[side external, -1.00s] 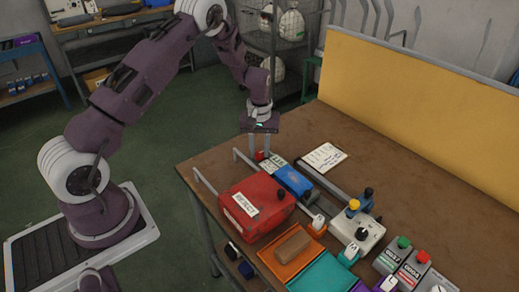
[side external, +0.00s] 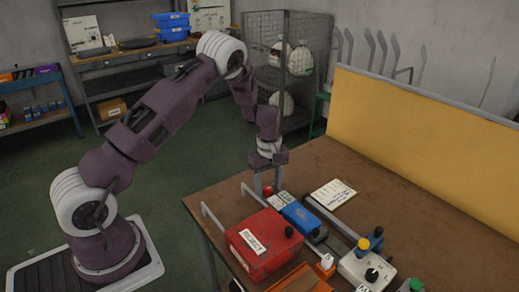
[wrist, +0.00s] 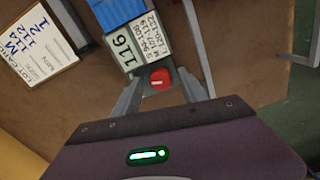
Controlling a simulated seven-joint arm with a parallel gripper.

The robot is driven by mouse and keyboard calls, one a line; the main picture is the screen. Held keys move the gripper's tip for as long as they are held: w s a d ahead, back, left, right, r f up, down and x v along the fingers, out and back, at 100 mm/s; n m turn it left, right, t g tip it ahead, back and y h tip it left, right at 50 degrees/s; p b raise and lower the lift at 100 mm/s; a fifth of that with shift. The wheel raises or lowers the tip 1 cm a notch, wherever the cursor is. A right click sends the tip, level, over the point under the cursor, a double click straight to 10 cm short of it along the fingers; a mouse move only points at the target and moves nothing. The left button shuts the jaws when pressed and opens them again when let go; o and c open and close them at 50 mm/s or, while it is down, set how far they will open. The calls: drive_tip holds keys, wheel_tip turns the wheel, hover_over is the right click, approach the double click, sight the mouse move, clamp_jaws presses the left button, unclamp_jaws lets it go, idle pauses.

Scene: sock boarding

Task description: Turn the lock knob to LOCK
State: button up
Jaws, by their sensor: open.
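The red knob (wrist: 160,78) with a white line across its top shows in the wrist view. It sits on a grey block at the end of a blue device (wrist: 115,12). I take it to be the lock knob; no LOCK marking can be read. My gripper (wrist: 164,92) is open, pointing down, with one finger on each side of the knob. I cannot tell whether the fingers touch it. In the side view the knob (side external: 268,190) shows between the fingers of my gripper (side external: 267,188).
A "116" size label (wrist: 138,42) lies beside the knob. A white lot card (wrist: 35,50) lies on the table. A red box marked REJECT (side external: 267,240) and a grey box with knobs (side external: 365,266) stand nearby. A metal rail (wrist: 302,40) runs close to my gripper.

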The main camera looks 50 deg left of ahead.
sight(268, 188)
drive_tip(key=n, duration=0.6)
drive_tip(key=shift+r, duration=0.1)
wheel_tip(268, 188, up, 7)
drive_tip(key=s+d+r+m+t, duration=0.1)
drive_tip(key=s+d+r+m, duration=0.4)
drive_tip(key=r, duration=0.5)
drive_tip(key=s+d+r+m+t+h, duration=0.1)
drive_tip(key=s+d+r+m, duration=0.4)
drive_tip(key=r, duration=0.5)
drive_tip(key=shift+s+d+r+m+t+h, duration=0.3)
drive_tip(key=shift+s+d+r+m+t, duration=0.15)
drive_tip(key=shift+s, duration=0.8)
drive_tip(key=shift+f, duration=0.15)
